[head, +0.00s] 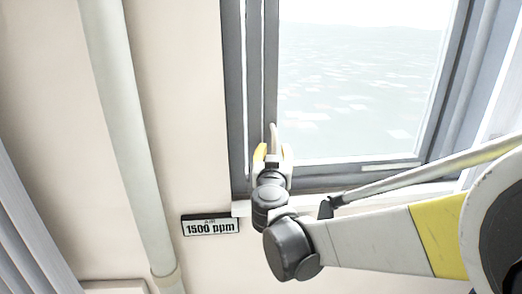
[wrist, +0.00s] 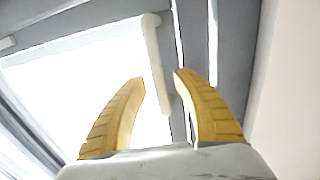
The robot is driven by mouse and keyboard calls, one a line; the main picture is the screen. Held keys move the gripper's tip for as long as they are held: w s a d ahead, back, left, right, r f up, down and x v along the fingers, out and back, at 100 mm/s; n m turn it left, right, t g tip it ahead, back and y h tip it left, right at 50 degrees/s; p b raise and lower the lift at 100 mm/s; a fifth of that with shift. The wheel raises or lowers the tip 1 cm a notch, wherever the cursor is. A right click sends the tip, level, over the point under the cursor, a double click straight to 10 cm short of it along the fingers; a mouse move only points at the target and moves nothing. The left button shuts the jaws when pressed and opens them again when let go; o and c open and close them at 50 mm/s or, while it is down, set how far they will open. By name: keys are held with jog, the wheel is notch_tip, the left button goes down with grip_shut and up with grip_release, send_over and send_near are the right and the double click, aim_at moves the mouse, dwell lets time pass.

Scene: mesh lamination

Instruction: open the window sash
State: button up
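The window sash (head: 448,75) is a grey frame around a bright pane; I cannot tell whether it stands slightly ajar. A cream bar handle (head: 274,132) is on its left side member, and it also shows in the wrist view (wrist: 156,65). My gripper (head: 273,150) is at the handle's lower part, its yellow fingers apart. In the wrist view my gripper (wrist: 160,76) has one finger on each side of the handle, with a visible gap to the right finger. Contact with the left finger cannot be told.
A sign reading "1500 ppm" (head: 210,225) is on the wall below and left of the window. A pale vertical pipe (head: 125,130) runs down the wall farther left. The grey outer frame (head: 234,100) borders the sash. Bare wall (head: 185,90) lies between pipe and window.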

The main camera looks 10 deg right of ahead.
jog(key=shift+w, duration=0.3)
grip_shut()
